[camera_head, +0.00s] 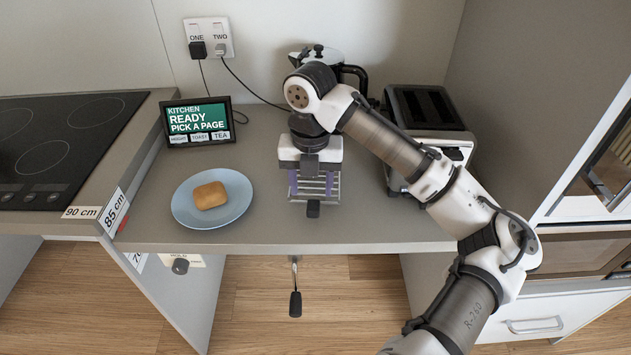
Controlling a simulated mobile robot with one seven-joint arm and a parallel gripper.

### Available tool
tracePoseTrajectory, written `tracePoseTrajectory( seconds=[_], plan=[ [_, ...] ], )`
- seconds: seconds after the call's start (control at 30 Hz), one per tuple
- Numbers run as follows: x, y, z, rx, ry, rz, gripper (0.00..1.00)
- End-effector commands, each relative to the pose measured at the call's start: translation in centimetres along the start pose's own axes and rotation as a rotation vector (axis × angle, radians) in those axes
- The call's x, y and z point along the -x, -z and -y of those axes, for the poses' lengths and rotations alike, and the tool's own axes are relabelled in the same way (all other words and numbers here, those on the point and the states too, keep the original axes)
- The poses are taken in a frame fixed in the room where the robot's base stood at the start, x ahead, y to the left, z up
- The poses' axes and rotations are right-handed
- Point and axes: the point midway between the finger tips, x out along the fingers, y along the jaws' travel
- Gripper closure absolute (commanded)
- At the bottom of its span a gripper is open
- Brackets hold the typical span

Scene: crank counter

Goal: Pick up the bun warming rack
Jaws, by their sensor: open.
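The bun warming rack (322,197) is a small rack of metal bars on the grey counter, right of the blue plate. A small black piece (313,209) shows at its front edge. My gripper (311,190) is over the rack, pointing down, with its purple-tipped fingers apart, one toward each side. The gripper body hides the back of the rack. I cannot tell whether the fingers touch the bars.
A blue plate (183,208) with a bun (210,195) is at left. A small screen (198,122) stands behind it. A toaster (432,108) is at right and a kettle (321,54) behind. A hob (50,150) is far left. A crank handle (295,303) hangs below the counter edge.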

Motion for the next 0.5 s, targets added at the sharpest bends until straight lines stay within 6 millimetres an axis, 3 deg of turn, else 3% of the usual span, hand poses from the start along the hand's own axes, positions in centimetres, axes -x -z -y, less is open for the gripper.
tracePoseTrajectory(
  seconds=[0.33,0.5],
  plan=[
    [-2.9,0.0,0.2,-0.001,0.0,0.002,0.49],
    [-5.6,0.0,0.4,-0.001,0.0,0.0,0.49]
  ],
)
